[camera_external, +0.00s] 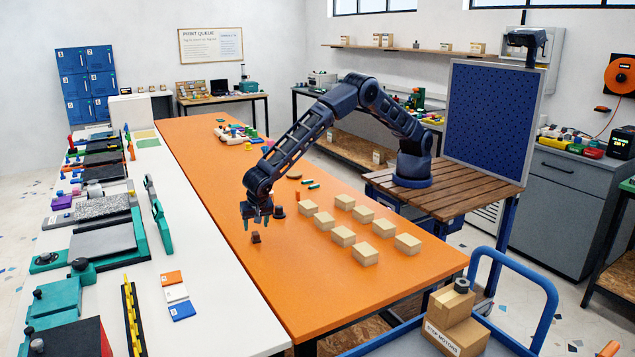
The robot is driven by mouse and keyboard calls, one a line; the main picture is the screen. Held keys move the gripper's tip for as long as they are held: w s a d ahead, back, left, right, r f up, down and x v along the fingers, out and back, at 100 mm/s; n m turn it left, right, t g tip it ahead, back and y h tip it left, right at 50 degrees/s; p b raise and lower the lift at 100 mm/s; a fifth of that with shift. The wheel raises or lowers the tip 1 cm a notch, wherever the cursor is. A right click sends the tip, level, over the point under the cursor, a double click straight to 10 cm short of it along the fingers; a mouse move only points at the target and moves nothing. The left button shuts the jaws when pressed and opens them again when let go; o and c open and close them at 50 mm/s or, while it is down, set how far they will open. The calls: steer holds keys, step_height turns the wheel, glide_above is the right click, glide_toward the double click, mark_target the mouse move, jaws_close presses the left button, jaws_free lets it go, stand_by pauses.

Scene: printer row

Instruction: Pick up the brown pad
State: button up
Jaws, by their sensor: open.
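A small dark brown piece (256,237), which looks like the brown pad, lies on the orange table (330,290) near its left edge. It is too small for its exact shape to show. My gripper (256,219) points down just above it, with its fingers apart. A gap seems to remain between the fingertips and the piece, and nothing shows between the fingers. A small dark round piece (279,212) stands just right of my gripper.
Several light wooden blocks (365,254) stand in rows to the right. A flat brownish oval (294,175) and short green sticks (313,186) lie behind my gripper. A white counter (215,310) with printers runs along the left. The near part of the orange table is clear.

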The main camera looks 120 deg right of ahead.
mark_target(255, 233)
steer(key=shift+x, duration=2.8)
steer(key=shift+w+a, duration=0.1)
steer(key=shift+a, duration=0.05)
steer(key=c, duration=1)
steer(key=shift+c, duration=0.2)
